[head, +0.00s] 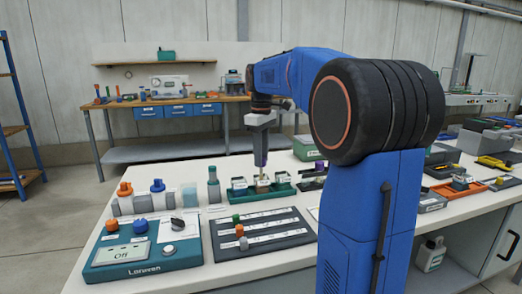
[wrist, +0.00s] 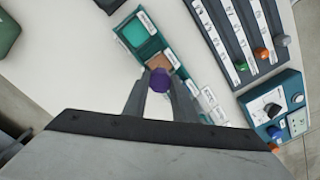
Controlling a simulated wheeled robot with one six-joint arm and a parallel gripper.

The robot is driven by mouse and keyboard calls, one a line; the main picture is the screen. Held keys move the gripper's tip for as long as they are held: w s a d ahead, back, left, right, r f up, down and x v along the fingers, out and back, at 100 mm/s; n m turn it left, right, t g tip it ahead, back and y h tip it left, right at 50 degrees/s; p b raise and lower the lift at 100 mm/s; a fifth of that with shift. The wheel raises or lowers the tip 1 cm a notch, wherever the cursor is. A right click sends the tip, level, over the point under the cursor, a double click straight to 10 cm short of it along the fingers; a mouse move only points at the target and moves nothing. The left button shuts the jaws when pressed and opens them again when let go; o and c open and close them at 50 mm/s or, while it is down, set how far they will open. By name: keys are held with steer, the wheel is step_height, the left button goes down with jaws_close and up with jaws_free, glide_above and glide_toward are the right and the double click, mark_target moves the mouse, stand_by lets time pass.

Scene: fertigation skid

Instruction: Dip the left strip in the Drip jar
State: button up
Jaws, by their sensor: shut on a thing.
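My gripper (wrist: 160,85) is shut on a small purple-topped piece (wrist: 159,78), seen from above between the fingertips. Whether this is the left strip I cannot tell; anything below its top is hidden. In the head view my gripper (head: 261,178) points straight down over the middle of a green rack (head: 250,195) of labelled jars. In the wrist view a jar with teal contents (wrist: 138,31) sits at the rack's far end. A brown-topped jar (wrist: 157,62) lies just beside the held piece. The labels are too small to read, so I cannot tell which jar is Drip.
A slider panel (head: 283,240) with coloured knobs and a teal control box (head: 130,262) reading "Off" stand in front of the rack. Orange-capped and blue-capped containers and a grey-green bottle (head: 214,190) stand to its left. A dark holder (head: 313,182) stands close on its right.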

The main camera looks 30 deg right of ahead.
steer(key=shift+f, duration=1.95)
steer(key=shift+r, duration=4.25)
